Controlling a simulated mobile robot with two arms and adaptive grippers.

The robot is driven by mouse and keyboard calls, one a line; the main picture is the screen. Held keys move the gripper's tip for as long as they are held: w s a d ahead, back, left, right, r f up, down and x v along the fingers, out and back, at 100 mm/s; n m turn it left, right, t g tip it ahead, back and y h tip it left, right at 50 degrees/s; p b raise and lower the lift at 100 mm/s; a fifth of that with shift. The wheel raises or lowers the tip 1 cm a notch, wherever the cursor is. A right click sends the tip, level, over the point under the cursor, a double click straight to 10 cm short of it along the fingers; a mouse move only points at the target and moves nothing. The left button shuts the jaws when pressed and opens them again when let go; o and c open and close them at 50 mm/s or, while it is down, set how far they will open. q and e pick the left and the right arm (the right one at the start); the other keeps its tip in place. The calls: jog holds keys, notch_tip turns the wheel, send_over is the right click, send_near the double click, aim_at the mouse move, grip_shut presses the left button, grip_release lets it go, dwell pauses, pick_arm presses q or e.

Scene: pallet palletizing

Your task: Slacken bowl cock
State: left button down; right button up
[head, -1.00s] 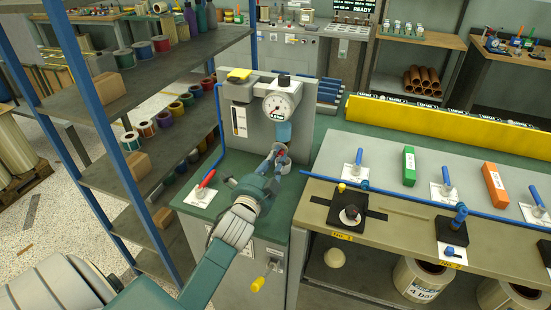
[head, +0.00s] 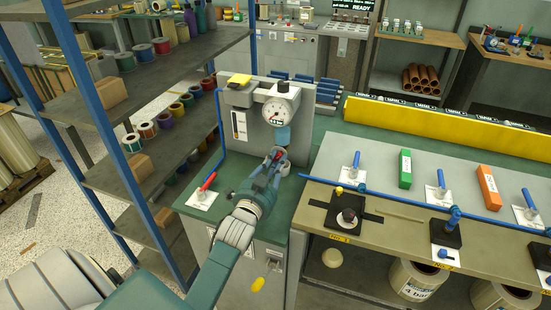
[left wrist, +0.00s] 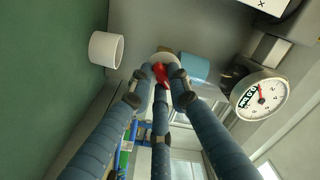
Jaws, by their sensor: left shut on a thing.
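A grey unit stands on the green bench with a round pressure gauge (head: 281,108) at its top; the gauge also shows in the left wrist view (left wrist: 262,96). A blue bowl (head: 283,136) hangs below it, and shows beside my fingertips in the left wrist view (left wrist: 194,67). My left gripper (head: 277,155) is just under the bowl. In the left wrist view its fingers (left wrist: 161,78) are shut on a small red cock (left wrist: 161,72) in front of a pale round part. The fingers hide much of the cock. My right gripper is not in view.
A white cup (head: 284,168) stands on the bench close to my left fingers; it also shows in the left wrist view (left wrist: 106,49). A red-handled lever (head: 207,181) is at the left, with a blue pipe (head: 220,130) behind it. A shelf rack (head: 150,75) stands further left.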

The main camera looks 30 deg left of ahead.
pick_arm(q)
jog(key=n+p, duration=0.2)
jog(key=n, duration=0.2)
jog(key=shift+n, duration=0.3)
jog(key=shift+n+p, duration=0.5)
jog(key=shift+n, duration=1.1)
jog(key=c, duration=1.6)
grip_release()
jog(key=shift+c, duration=0.2)
jog(key=v, duration=1.2)
jog(key=shift+s+f, duration=0.1)
jog(key=shift+s, duration=0.05)
